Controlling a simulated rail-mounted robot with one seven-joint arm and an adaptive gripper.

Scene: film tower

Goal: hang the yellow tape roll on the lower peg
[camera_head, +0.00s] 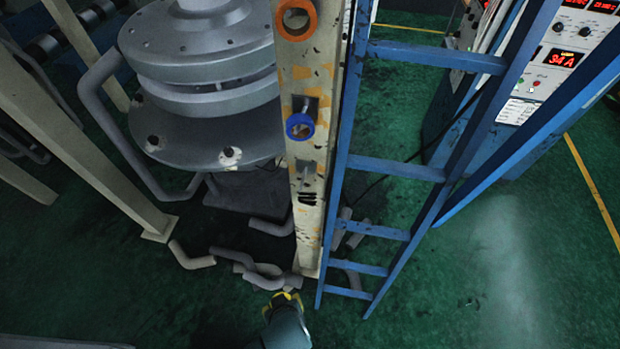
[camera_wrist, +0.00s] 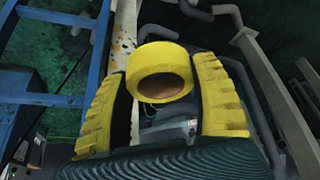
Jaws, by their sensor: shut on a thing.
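My gripper (camera_wrist: 165,78) has two yellow ribbed fingers shut on the yellow tape roll (camera_wrist: 160,58). The roll sits between the fingertips with its round hole showing. In the head view my gripper (camera_head: 284,300) is at the bottom centre, just below the foot of the cream post (camera_head: 309,225); the roll cannot be told from the yellow fingers there. A blue roll (camera_head: 300,126) hangs on a peg partway up the post. Lower down, a small grey piece (camera_head: 306,171), seemingly the lower peg, shows no roll. My gripper and the roll are apart from it.
An orange roll (camera_head: 296,18) hangs higher on the post. A blue ladder frame (camera_head: 395,168) stands right beside the post. A large grey flanged machine (camera_head: 205,130) is at the left. Grey bent pipes (camera_head: 262,270) lie around the post's foot. Green floor is open at the lower right.

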